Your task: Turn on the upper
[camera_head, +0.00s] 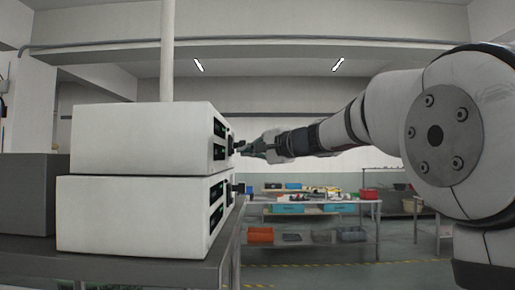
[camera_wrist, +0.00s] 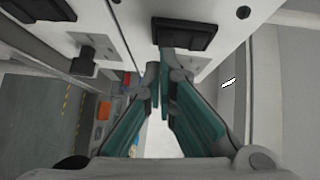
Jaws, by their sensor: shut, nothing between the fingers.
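Two white box-shaped units are stacked in the head view, the upper unit (camera_head: 145,138) on the lower unit (camera_head: 135,215). Their front panels, with dark displays, face right. My gripper (camera_head: 243,147) is shut and empty, with its tips close to the upper unit's panel. In the wrist view the teal-padded fingers (camera_wrist: 165,78) come together just below a black display (camera_wrist: 186,32) on a white panel. The upper unit's switch cannot be made out, as the fingertips cover that area. A black knob-like switch (camera_wrist: 94,58) sticks out of the other panel, left of the fingers.
The units stand on a grey table (camera_head: 150,268), beside a dark grey box (camera_head: 28,190) at left. A shelf bench (camera_head: 335,207) with coloured bins stands farther back. The floor right of the table looks open.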

